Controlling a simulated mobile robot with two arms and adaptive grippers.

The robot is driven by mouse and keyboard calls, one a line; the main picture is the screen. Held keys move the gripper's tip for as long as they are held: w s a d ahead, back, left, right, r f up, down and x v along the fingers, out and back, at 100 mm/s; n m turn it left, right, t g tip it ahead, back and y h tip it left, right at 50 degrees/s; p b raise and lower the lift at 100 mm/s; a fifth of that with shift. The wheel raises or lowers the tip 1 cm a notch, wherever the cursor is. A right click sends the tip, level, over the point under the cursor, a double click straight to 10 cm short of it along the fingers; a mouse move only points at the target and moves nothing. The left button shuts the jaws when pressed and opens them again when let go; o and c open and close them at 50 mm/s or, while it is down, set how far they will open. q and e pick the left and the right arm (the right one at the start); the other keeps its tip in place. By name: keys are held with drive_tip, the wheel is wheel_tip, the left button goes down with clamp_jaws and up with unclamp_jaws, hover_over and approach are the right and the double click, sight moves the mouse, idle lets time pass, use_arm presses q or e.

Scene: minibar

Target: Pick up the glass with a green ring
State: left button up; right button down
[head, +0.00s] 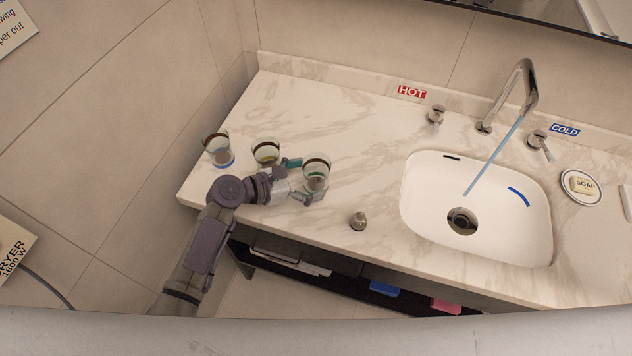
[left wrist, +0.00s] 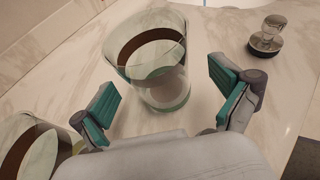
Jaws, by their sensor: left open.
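The glass with a green ring (head: 317,171) is the rightmost of three clear glasses on the marble counter. It stands upright, with a dark brown band near its rim and green at its base. My left gripper (head: 299,180) is open beside it, with fingers pointing toward it. In the left wrist view, the glass (left wrist: 158,62) stands between and slightly beyond the teal finger pads of the open gripper (left wrist: 166,95). I see gaps on both sides. My right gripper is not in view.
A glass with a yellowish base (head: 266,151) stands close left of the gripper, and a blue-ringed glass (head: 218,150) is farther left. A small metal stopper (head: 358,220) sits near the front edge. The sink (head: 420,190), with running water, is to the right. Counter behind the glasses is clear.

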use_arm(q)
drive_tip(key=b+x, duration=0.1)
drive_tip(key=x, duration=0.1)
drive_tip(key=shift+w+d+f, duration=0.2)
drive_tip(key=shift+f, duration=0.05)
drive_tip(key=shift+r, duration=0.1)
drive_tip(key=shift+a, duration=0.1)
drive_tip(key=c, duration=1.3)
drive_tip(key=shift+c, duration=0.6)
drive_tip(key=shift+r, duration=0.1)
